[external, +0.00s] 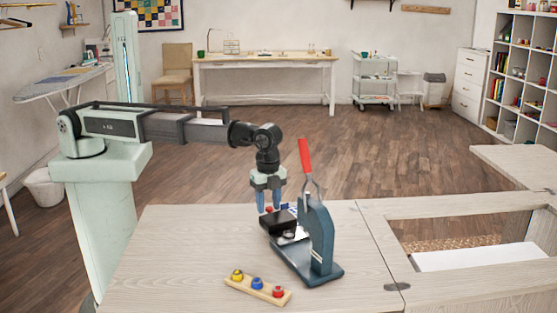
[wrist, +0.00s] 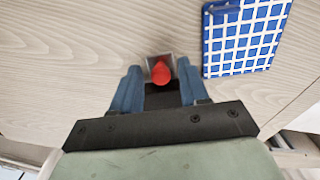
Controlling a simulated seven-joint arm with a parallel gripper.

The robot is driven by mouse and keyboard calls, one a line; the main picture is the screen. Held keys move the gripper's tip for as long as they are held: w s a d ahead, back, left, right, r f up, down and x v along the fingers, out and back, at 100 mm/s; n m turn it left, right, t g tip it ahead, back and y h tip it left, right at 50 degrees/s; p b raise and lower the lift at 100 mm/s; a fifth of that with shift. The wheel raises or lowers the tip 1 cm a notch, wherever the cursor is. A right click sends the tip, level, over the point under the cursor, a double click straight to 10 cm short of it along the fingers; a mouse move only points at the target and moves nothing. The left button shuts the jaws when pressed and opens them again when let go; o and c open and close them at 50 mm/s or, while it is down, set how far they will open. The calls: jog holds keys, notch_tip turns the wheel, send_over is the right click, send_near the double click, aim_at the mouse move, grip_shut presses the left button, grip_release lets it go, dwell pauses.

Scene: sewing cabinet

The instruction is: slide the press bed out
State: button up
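The press (external: 318,240) stands on the pale wooden table, with a dark blue body and a raised red handle (external: 305,155). Its bed (external: 278,222) looks like a black block at the press's left side, with a metal plate by it. A red knob (wrist: 161,72) on a small grey plate shows in the wrist view. My gripper (external: 268,208) points down at the bed's far end. Its blue fingers are apart, one on each side of the knob, with gaps visible. I cannot tell whether the fingertips are level with the knob or above it.
A wooden strip (external: 242,287) with yellow, blue and red pieces lies at the table's front. A blue and white checked piece (wrist: 240,38) lies right of the knob in the wrist view. An opening with a white panel (external: 480,257) is at the right.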

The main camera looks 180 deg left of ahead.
jog(key=shift+o, duration=0.2)
jog(key=shift+w+r, duration=0.1)
jog(key=shift+r, duration=0.2)
notch_tip(320, 180, up, 13)
dwell(0.4)
jog(key=shift+r, duration=0.1)
dwell(0.4)
